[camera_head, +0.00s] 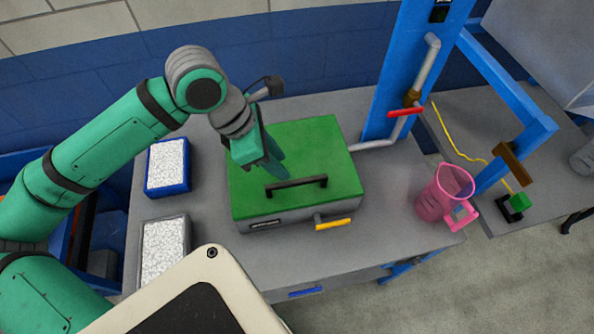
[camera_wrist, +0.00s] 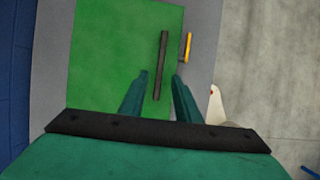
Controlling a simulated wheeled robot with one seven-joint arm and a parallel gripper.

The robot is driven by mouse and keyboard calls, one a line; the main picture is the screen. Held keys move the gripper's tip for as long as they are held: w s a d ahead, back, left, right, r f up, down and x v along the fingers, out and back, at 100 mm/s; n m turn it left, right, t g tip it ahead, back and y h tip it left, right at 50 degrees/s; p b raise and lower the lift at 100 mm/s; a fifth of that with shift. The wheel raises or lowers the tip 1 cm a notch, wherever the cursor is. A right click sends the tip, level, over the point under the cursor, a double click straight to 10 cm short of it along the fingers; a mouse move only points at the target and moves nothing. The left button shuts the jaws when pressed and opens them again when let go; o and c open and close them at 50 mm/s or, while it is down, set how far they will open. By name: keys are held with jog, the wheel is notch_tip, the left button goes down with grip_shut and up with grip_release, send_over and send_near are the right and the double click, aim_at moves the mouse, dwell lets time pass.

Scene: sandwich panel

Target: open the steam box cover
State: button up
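The steam box is a grey box (camera_head: 285,216) with a flat green cover (camera_head: 318,150) lying shut on it, on the grey table. A dark bar handle (camera_head: 296,186) is fixed near the front edge of the cover. My gripper (camera_head: 277,170) is above the cover, just behind and left of the handle. In the wrist view, the two teal fingertips (camera_wrist: 160,78) are apart with nothing gripped, and the handle (camera_wrist: 162,65) shows between them and beyond. The cover also fills much of the wrist view (camera_wrist: 115,60). I cannot tell the exact height of the fingers over it.
A yellow-handled valve (camera_head: 333,224) sticks out at the box front. A blue tray (camera_head: 168,185) and a grey tray (camera_head: 163,270) stand left. A pink jug (camera_head: 444,192) stands right. A pipe with a red valve handle (camera_head: 405,112) runs up the blue post.

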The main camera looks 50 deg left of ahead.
aim_at(295, 181)
jog(key=x, duration=0.8)
jog(key=shift+s+f, duration=0.1)
jog(key=shift+c, duration=0.6)
grip_shut()
